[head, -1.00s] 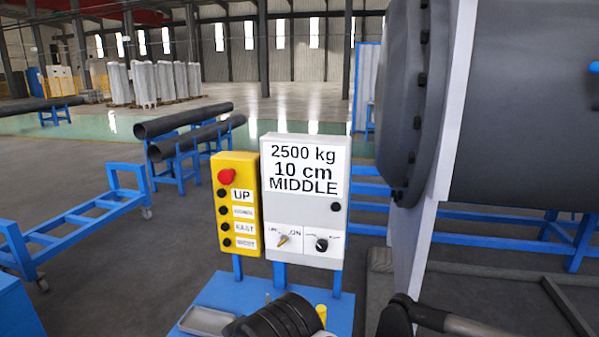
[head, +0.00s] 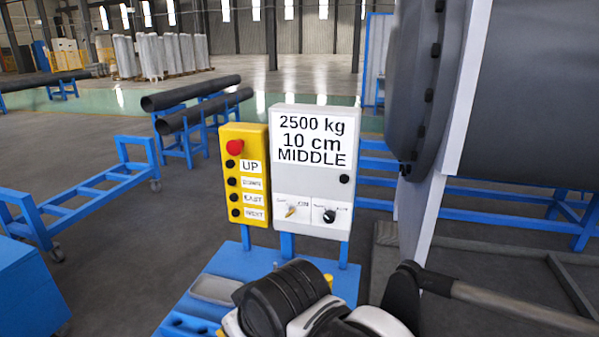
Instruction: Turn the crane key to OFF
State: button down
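The crane key (head: 291,211) is a small gold-coloured piece on the lower left of the grey control box (head: 312,184). An "ON" label is at its upper right; the label on its left is too small to read. The key seems tilted, but its exact setting is too small to tell. My gripper is not clearly in view; only dark and white parts of my arm show at the bottom, below the box and apart from it.
A black knob (head: 329,216) sits right of the key. A yellow button box (head: 244,185) with a red button stands left. A blue cart (head: 240,262) lies below. A large grey flanged shell (head: 530,95) fills the right.

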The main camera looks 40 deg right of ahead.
aim_at(291, 208)
jog(key=j+z, duration=0.25)
jog(key=z, duration=0.2)
jog(key=j+z, duration=0.2)
jog(key=z, duration=0.2)
jog(key=j+z, duration=0.25)
jog(key=z, duration=0.2)
